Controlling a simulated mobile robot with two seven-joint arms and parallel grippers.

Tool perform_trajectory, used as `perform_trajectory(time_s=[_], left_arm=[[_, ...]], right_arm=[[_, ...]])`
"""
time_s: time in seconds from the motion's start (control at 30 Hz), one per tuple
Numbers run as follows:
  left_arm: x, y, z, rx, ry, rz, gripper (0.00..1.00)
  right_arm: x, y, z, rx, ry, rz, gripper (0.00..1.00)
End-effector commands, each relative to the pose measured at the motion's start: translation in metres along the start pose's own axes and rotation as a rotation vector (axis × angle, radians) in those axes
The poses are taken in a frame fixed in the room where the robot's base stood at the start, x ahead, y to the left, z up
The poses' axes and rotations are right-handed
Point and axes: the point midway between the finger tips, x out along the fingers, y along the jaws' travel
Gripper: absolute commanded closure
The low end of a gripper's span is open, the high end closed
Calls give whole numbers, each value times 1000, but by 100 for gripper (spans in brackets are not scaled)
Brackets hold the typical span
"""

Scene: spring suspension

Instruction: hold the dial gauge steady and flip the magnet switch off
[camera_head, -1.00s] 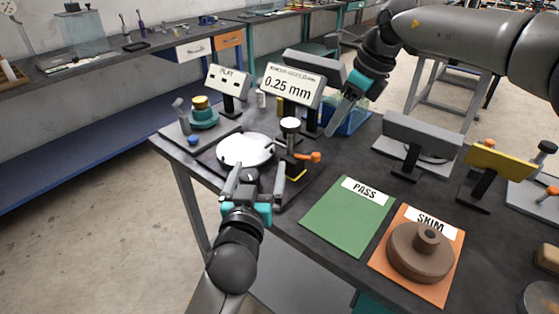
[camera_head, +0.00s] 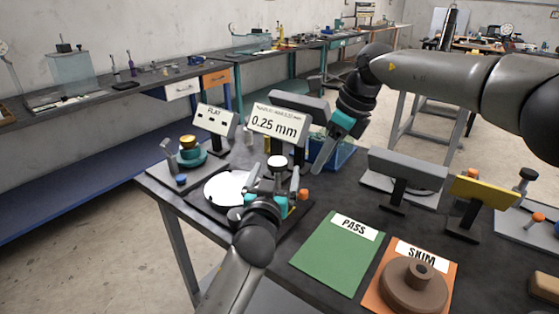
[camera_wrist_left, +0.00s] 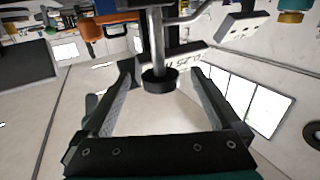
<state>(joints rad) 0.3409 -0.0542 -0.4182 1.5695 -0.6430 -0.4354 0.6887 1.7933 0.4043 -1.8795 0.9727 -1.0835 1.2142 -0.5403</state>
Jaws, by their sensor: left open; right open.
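The dial gauge (camera_head: 277,162), with a pale round top, stands at the right edge of a white disc (camera_head: 226,188). The orange magnet switch (camera_head: 303,195) sticks out low on its right side. My left gripper (camera_head: 271,177) is open in front of the gauge and partly hides its stand. In the left wrist view, a grey stem with a dark round end (camera_wrist_left: 160,81) appears between the spread fingers, with gaps on both sides; contact cannot be seen. My right gripper (camera_head: 323,157) is open and empty, right of the gauge, pointing down near the blue bin.
A "0.25 mm" display (camera_head: 277,124) and a "PLAY" sign (camera_head: 214,120) stand behind. The blue bin (camera_head: 344,153) is behind my right gripper. A green PASS mat (camera_head: 335,255) and an orange SKIM mat (camera_head: 445,286) with a brown part (camera_head: 413,285) lie right.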

Motion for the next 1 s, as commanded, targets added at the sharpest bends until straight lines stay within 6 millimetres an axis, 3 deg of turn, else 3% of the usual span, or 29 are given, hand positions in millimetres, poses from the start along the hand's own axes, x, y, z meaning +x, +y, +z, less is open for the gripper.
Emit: perform_trajectory(time_s=[0.2, 0.5, 0.97, 1.0], left_arm=[[27, 0, -1, 0, 1, 0, 3], [52, 0, -1, -1, 1, -1, 3], [58, 0, 0, -1, 1, 0, 3], [58, 0, 0, -1, 1, 0, 7]], right_arm=[[0, 0, 0, 0, 0, 0, 50], [0, 0, 0, 0, 0, 0, 50], [0, 0, 0, 0, 0, 0, 50], [0, 0, 0, 0, 0, 0, 50]])
